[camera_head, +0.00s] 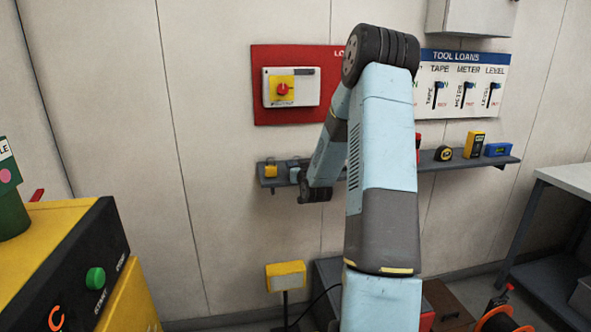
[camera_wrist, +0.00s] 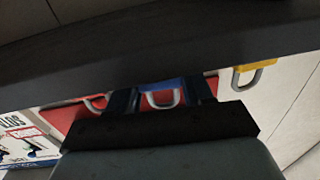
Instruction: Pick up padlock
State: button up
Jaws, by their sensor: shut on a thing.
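My gripper (camera_wrist: 163,99) is shut on a blue padlock (camera_wrist: 161,85), its two dark fingers on either side of the body in the wrist view. The padlock's grey shackle shows between the fingers. It is at the shelf; I cannot tell whether it still touches it. A yellow padlock (camera_wrist: 243,69) stands apart to the right there, and also shows on the shelf's left end in the head view (camera_head: 271,171). Another grey shackle (camera_wrist: 97,103) shows left of the fingers, its body mostly hidden. In the head view my arm hides much of the gripper area.
The dark wall shelf (camera_head: 450,164) also carries a yellow-black tape (camera_head: 443,153), a yellow meter (camera_head: 475,145) and a blue level (camera_head: 498,149). A red board with a switch box (camera_head: 291,87) hangs above its left part. A yellow machine (camera_head: 72,222) stands at left.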

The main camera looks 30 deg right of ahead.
jog(key=shift+r, duration=0.1)
jog(key=shift+r, duration=0.25)
notch_tip(320, 180, up, 2)
jog(key=shift+r, duration=0.1)
jog(key=s+a+r, duration=0.2)
jog(key=s+r, duration=0.8)
jog(key=s, duration=0.4)
jog(key=shift+r, duration=0.1)
